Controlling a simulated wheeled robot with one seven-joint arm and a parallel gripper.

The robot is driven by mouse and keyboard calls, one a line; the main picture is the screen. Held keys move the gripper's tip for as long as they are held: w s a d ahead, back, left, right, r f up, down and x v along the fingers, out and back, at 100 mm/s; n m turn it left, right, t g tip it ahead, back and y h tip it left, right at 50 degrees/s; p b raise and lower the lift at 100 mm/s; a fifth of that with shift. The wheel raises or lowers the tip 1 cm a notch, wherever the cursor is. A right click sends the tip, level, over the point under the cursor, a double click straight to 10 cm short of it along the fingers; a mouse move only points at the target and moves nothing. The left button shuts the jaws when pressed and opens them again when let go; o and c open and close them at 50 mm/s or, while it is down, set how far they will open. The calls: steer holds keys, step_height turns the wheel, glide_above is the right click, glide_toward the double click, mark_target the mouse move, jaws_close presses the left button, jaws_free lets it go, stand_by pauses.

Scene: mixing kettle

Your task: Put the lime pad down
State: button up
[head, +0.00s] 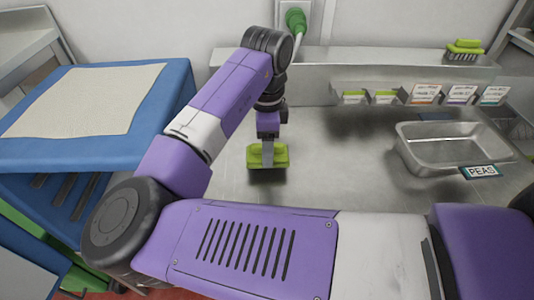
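The lime pad (281,157) is a small bright yellow-green block with a dark underside, near the middle of the picture over the steel counter (330,190). My gripper (267,149) points straight down from the purple wrist, with its grey fingers shut on the pad's upper part. The pad is roughly level. A dark patch shows right under it, and I cannot tell whether it touches the counter or hovers just above. My arm covers the near part of the counter.
A steel tray (408,157) labelled PEAS stands at right. A lime brush (463,52) sits above. A blue stand (160,115) bears a cream cloth (85,100) at left. Counter between pad and tray is clear.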

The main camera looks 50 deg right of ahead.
steer(key=shift+f, duration=1.45)
steer(key=shift+f, duration=0.2)
steer(key=o, duration=1.2)
steer(key=shift+r, duration=0.1)
step_height(320, 180, up, 12)
steer(key=shift+r, duration=0.15)
